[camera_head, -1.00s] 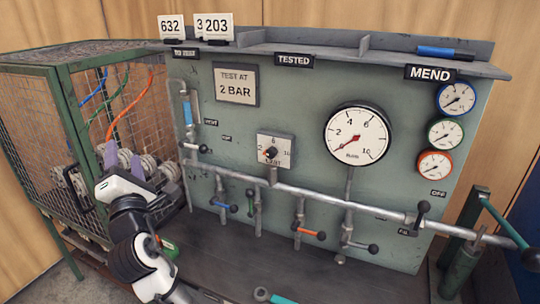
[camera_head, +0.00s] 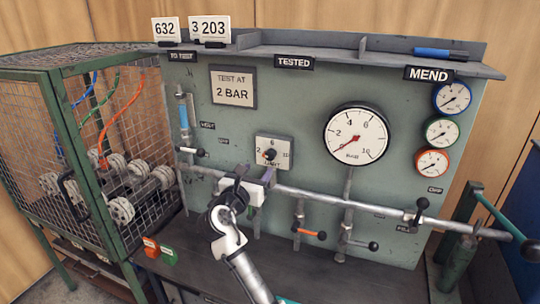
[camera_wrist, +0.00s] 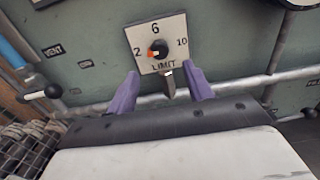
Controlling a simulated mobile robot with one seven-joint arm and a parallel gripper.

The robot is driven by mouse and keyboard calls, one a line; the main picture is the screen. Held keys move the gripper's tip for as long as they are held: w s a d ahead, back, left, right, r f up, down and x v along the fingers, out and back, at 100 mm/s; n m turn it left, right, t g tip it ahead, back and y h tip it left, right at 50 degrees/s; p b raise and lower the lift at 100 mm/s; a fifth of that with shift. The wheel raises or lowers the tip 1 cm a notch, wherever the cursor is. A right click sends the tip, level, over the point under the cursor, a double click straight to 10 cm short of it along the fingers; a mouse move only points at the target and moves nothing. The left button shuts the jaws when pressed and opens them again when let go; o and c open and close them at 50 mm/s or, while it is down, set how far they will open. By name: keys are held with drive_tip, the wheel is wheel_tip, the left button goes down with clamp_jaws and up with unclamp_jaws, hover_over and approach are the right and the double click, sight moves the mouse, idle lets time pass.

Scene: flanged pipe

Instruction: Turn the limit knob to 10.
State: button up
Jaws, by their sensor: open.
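The limit knob (camera_head: 269,155) is a small dark knob with an orange-red mark, on a pale square plate (camera_head: 285,145) fixed to the green panel. In the wrist view the knob (camera_wrist: 158,50) has its orange mark at its left side, toward the 2. The plate (camera_wrist: 172,28) reads 2, 6 and 10, with LIMIT below. My gripper (camera_head: 256,174) is open and empty, just below the plate in the head view. In the wrist view its two purple fingers (camera_wrist: 160,68) stand apart, to either side below the knob, not touching it.
A horizontal pipe (camera_head: 330,199) with several valve levers runs across the panel below the plate. A large gauge (camera_head: 356,134) is to the right. A mesh cage (camera_head: 75,130) stands at the left. Red and green tags (camera_head: 160,250) are at the bench's left end.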

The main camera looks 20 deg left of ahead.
sight(269, 156)
drive_tip(key=w+p, duration=0.1)
drive_tip(key=w, duration=0.8)
drive_tip(key=shift+w+d+p, duration=0.1)
drive_tip(key=shift+w+p, duration=0.2)
drive_tip(key=shift+p, duration=0.1)
drive_tip(key=c, duration=1)
